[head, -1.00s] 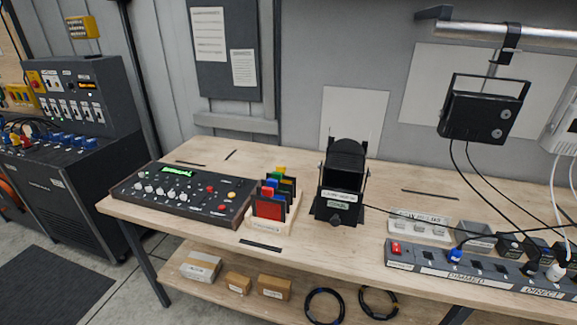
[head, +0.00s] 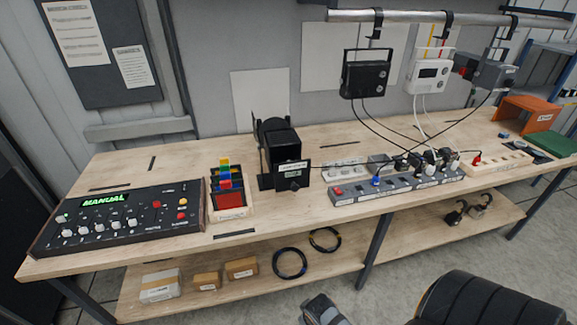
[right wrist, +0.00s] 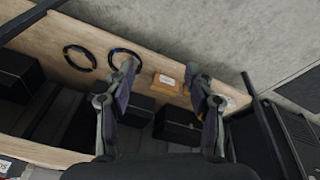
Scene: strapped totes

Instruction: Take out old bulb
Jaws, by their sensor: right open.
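No bulb shows as such in any view. A black lamp housing (head: 277,150) stands on the workbench, with a small label on its front; its inside is hidden. Other lamps hang from the rail: a black one (head: 366,75), a white one (head: 428,73) and a grey one (head: 490,72). My right gripper (right wrist: 160,82) is open and empty in the right wrist view, its fingers apart above the lower shelf area. Part of it (head: 322,311) shows at the bottom edge of the head view, well below and in front of the lamp housing. My left gripper is out of view.
The bench (head: 130,165) holds a control desk (head: 118,215) reading MANUAL, a rack of coloured filters (head: 229,192) and a power strip (head: 350,194) with cables. The lower shelf has boxes (head: 241,267) and cable coils (head: 289,262). An orange bin (head: 528,116) stands far right.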

